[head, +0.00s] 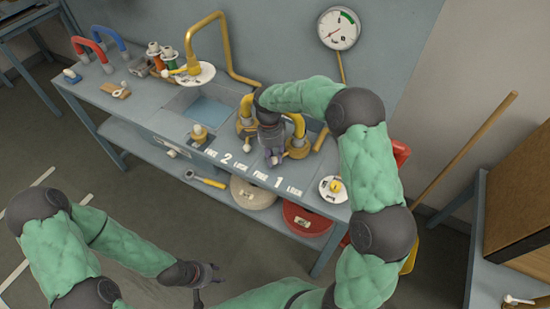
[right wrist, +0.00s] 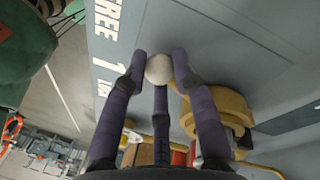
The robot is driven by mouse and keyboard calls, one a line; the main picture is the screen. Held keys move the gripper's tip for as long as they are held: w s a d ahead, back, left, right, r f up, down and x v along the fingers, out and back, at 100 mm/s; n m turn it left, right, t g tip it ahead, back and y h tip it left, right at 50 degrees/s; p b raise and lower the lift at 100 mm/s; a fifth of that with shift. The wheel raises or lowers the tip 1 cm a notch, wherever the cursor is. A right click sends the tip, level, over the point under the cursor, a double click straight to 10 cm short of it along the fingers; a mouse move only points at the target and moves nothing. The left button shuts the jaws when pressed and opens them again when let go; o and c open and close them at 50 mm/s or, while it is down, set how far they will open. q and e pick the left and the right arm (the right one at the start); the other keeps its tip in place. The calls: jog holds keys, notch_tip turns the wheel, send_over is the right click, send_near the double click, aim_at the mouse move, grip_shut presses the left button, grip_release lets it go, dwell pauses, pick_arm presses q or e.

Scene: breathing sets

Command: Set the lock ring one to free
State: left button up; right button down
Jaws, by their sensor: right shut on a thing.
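A white ball knob (right wrist: 159,69) sits between the fingers of my right gripper (right wrist: 158,62), which is shut on it. A yellow ring-shaped fitting (right wrist: 235,112) lies just beyond the fingers. In the head view my right gripper (head: 273,158) points down at the bench behind the FREE 1 LOCK lettering (head: 277,181) and hides the knob. My left gripper (head: 208,275) hangs low in front of the bench; its fingers are too unclear to read.
A second yellow fitting with a white knob (head: 199,133) stands by the label 2. Yellow pipes (head: 246,110) rise close to my right gripper. A gauge (head: 339,28) is on the wall. A white disc (head: 332,188) lies at the bench's right end. The floor in front is clear.

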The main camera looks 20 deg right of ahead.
jog(key=shift+w+d+r, duration=0.2)
jog(key=shift+w+d, duration=0.05)
jog(key=c, duration=1)
grip_release()
jog(key=shift+s+f, duration=0.1)
jog(key=shift+s, duration=0.05)
